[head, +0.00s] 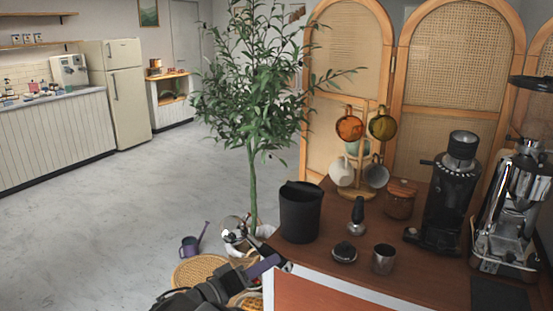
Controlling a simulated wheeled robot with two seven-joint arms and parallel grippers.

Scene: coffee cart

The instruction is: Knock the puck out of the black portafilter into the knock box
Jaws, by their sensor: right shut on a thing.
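The knock box (300,215), a black round bin with a bar across its open top, stands at the table's left edge. My right gripper (262,264) is low at the table's front left corner, left of and below the knock box in the picture. It is shut on the black portafilter (234,229), whose shiny metal head shows just beyond the gripper, off the table's edge. The head is apart from the knock box in the picture. I cannot make out the puck. My left gripper is not in view.
The brown table (330,240) also holds a tamper (357,214), a dark round tool (344,252), a metal cup (383,259), a mug tree (364,150), a grinder (452,190) and an espresso machine (512,205). A potted tree (252,170) stands behind the knock box.

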